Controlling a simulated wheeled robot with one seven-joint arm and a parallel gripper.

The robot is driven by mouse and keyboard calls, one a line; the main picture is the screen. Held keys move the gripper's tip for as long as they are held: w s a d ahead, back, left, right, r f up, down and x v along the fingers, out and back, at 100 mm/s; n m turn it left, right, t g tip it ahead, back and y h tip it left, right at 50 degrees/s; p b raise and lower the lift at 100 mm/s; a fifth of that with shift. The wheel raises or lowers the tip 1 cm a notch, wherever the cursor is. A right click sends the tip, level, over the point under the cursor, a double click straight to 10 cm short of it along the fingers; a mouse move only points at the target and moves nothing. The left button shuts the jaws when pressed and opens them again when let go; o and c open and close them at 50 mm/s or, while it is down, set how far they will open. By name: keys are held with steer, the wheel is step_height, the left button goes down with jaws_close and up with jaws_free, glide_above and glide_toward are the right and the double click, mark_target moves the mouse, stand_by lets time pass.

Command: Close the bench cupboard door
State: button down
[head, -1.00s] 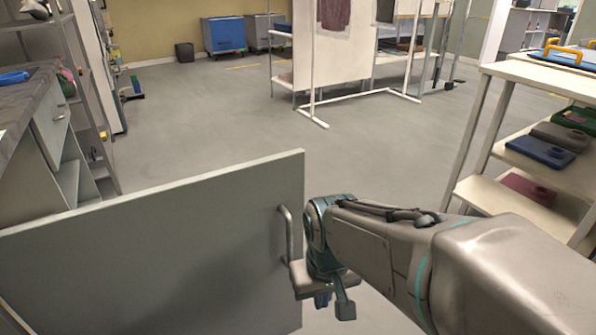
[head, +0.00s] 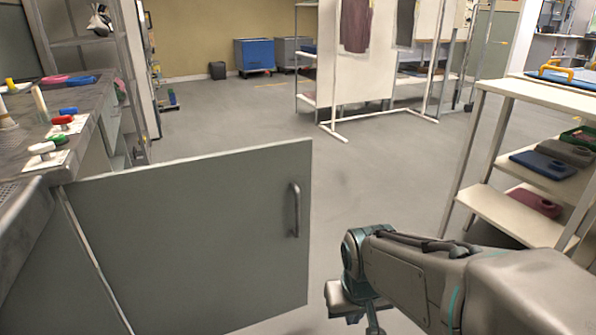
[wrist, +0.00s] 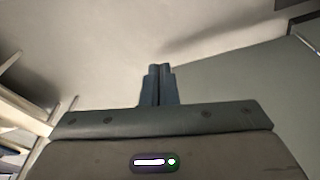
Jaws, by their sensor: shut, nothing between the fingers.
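The bench cupboard door (head: 190,235) is a flat grey-green panel standing open, jutting out from the bench (head: 90,125) at the left of the head view. Its bar handle (head: 294,210) is near its free right edge. My gripper (head: 372,322) is low and to the right of that edge, apart from the handle in the picture; its fingertips are partly cut off by the frame. In the wrist view my gripper's fingers (wrist: 158,72) are together with nothing between them. A grey-green panel (wrist: 270,100), probably the door, fills the right side there. The cupboard's inside is mostly hidden.
Small coloured-handled items (head: 62,120) lie on the bench. A garment rail (head: 335,134) and blue bin (head: 254,55) stand farther back. The grey floor (head: 270,115) between is clear.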

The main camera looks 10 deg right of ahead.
steer(key=w+d+t+h+p, duration=0.1)
steer(key=w+d+t, duration=0.25)
steer(key=w, duration=0.55)
steer(key=n+t+y+p, duration=0.35)
steer(key=t+y, duration=0.25)
steer(key=t, duration=0.6)
glide_toward(307, 172)
steer(key=shift+g, duration=0.25)
steer(key=b+x, duration=0.2)
steer(key=x, duration=0.4)
steer(key=shift+r+b, duration=0.15)
steer(key=shift+b, duration=0.15)
steer(key=shift+w+a+r, duration=0.1)
steer(key=shift+w, duration=0.35)
